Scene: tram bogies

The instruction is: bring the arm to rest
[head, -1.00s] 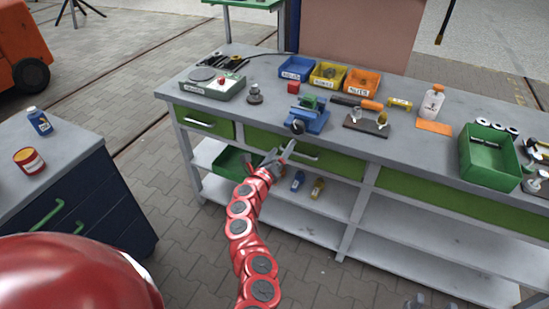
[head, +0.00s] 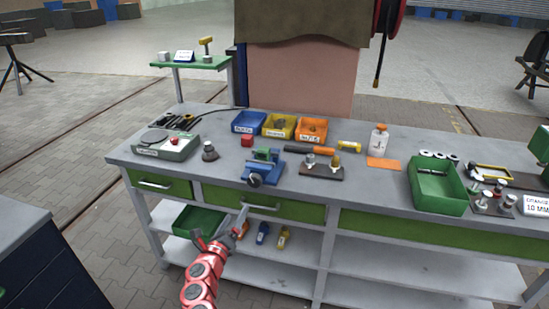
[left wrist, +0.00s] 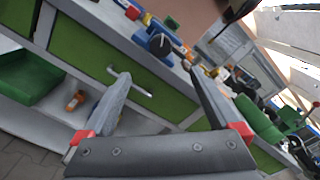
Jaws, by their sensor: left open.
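My red left arm comes up from the bottom of the head view. Its left gripper (head: 222,232) is in front of the workbench (head: 380,202), below the top's front edge and near a green drawer (head: 262,206). In the left wrist view the two fingers of the left gripper (left wrist: 160,100) stand wide apart with nothing between them. The drawer's handle (left wrist: 130,82) shows beyond the fingers, and I cannot tell the exact gap to it. My right gripper does not show.
A blue vice (head: 264,167) stands on the bench above the gripper. A green crate (head: 199,222) and several bottles are on the lower shelf. A dark cabinet (head: 45,262) stands at the left. Bins, a scale (head: 168,146) and a green tray (head: 436,186) crowd the bench top.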

